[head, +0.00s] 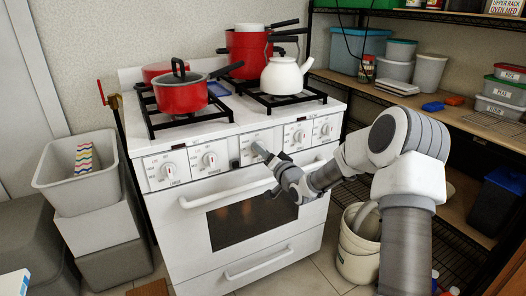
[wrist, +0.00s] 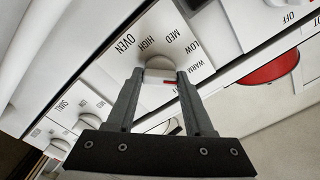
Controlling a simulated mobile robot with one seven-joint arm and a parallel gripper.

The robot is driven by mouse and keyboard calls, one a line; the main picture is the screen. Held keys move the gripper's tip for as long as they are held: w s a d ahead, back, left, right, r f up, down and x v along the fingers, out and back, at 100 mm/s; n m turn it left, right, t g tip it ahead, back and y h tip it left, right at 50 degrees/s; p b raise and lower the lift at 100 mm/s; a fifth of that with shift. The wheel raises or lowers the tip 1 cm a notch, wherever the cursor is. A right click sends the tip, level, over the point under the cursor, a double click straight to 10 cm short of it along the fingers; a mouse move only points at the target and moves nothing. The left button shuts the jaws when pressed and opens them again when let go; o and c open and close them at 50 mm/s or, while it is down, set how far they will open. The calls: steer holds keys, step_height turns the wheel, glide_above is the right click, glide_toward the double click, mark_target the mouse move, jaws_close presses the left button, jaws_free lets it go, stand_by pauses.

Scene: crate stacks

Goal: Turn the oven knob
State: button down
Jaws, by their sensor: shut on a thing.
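The oven knob is on the middle panel of the white stove front. In the wrist view the white oven knob (wrist: 160,66) sits between my two fingertips, under the words OVEN, HIGH, MED, LOW and WARM. A small red mark shows at its right side. My gripper (wrist: 160,88) is shut on the knob, one finger on each side. In the head view my gripper (head: 260,150) reaches the middle of the stove front (head: 240,151) and hides the knob there.
More knobs (head: 209,159) line the front on both sides. The oven door handle (head: 240,189) runs just below my gripper. A red pot (head: 181,96) and a white kettle (head: 284,77) stand on the stovetop. A white bucket (head: 355,262) stands on the floor at right.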

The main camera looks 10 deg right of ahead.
steer(key=shift+m+p, duration=1.9)
steer(key=shift+m, duration=2.7)
steer(key=shift+c, duration=1.4)
jaws_free()
steer(key=p+v, duration=0.3)
steer(key=v, duration=1.4)
steer(key=shift+s, duration=0.2)
